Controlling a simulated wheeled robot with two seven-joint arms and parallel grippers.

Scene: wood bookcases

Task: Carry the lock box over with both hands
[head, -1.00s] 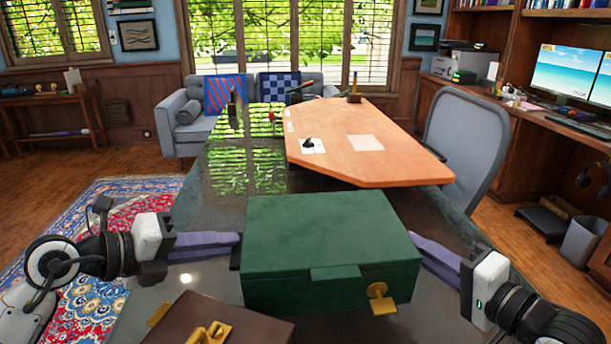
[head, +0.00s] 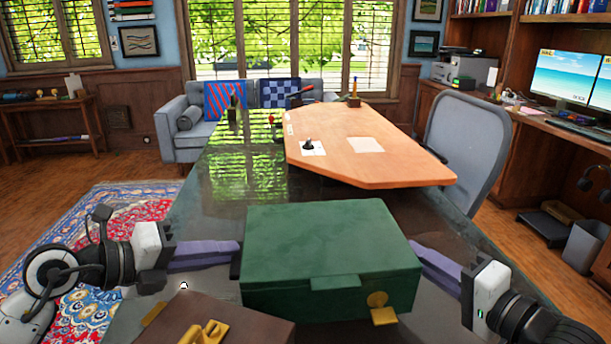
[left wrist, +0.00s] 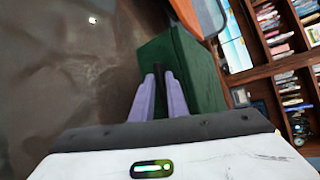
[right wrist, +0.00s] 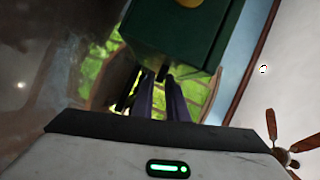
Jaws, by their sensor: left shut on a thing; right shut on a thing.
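The lock box (head: 325,240) is a dark green box with a closed lid and a gold latch (head: 381,305) low on its front right. It is level in front of me, between my two grippers. My left gripper (head: 238,258) is shut at the box's left side, and my right gripper (head: 418,252) is shut at its right side. The box also shows in the left wrist view (left wrist: 203,75) and the right wrist view (right wrist: 165,30), at the purple fingertips. What the fingers grip is mostly hidden. I cannot tell if the box touches the table.
The dark glossy table (head: 215,205) runs away from me. A brown box (head: 225,322) with a gold piece on top stands close at the front left. An orange-wood desktop (head: 400,165) lies farther on, with a grey chair (head: 465,150) to its right.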

